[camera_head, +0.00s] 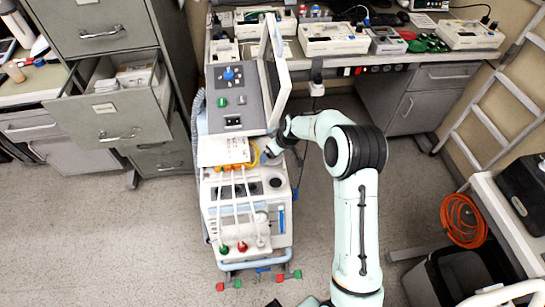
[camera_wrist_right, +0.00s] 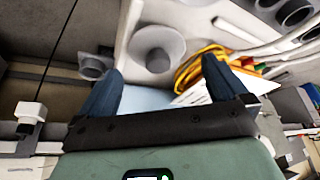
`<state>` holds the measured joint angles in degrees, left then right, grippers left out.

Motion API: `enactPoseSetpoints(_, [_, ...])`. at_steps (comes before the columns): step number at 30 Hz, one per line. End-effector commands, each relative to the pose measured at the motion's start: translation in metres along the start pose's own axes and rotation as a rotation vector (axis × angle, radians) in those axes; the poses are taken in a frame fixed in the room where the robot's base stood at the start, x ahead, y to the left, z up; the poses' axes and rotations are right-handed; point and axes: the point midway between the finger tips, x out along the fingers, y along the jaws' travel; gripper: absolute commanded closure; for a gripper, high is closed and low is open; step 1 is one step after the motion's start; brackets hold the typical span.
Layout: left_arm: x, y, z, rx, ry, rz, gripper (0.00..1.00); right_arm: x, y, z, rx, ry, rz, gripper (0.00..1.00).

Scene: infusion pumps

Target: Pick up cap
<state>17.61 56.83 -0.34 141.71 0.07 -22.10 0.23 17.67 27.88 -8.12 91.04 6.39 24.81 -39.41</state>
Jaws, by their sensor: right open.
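My right gripper (camera_head: 271,151) reaches in at the right side of the medical cart (camera_head: 248,190), just below its tilted panel. In the right wrist view the gripper (camera_wrist_right: 161,82) is open, with nothing between its two dark fingers. A pale round cone-shaped fitting (camera_wrist_right: 157,46) lies beyond the gap between the fingertips; I cannot tell whether it is the cap. A red cap-like piece (camera_head: 242,246) and a green one (camera_head: 224,248) sit low on the cart's front, well away from the gripper. My left gripper is out of view.
Yellow tubing (camera_wrist_right: 198,66) and papers (camera_head: 224,151) lie close beside the right gripper. A monitor (camera_head: 276,62) stands above it on the cart. Filing cabinets (camera_head: 105,75) with an open drawer stand left. Floor (camera_head: 120,230) left of the cart is clear.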

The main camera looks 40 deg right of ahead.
Motion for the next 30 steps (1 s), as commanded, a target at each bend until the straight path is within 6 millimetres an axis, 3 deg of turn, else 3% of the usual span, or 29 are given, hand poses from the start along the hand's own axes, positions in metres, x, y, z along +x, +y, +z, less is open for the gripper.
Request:
enactPoseSetpoints(7, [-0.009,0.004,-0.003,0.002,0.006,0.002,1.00,0.034,0.002,-0.002,0.000,-0.001,-0.002,0.00])
enactPoseSetpoints(15, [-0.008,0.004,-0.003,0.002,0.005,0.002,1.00,0.038,0.002,-0.002,-0.001,0.000,0.000,0.00])
enactPoseSetpoints(16, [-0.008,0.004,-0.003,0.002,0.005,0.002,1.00,0.038,0.002,-0.002,-0.001,0.000,0.000,0.03])
enactPoseSetpoints(17, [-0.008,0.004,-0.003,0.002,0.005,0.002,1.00,0.038,0.002,-0.002,-0.001,0.000,0.000,0.13])
enactPoseSetpoints(21, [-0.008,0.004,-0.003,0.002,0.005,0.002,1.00,0.038,0.002,-0.002,-0.001,0.000,0.000,0.59])
enactPoseSetpoints(30, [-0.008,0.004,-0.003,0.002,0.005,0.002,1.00,0.037,0.002,-0.001,-0.001,0.000,0.000,0.61])
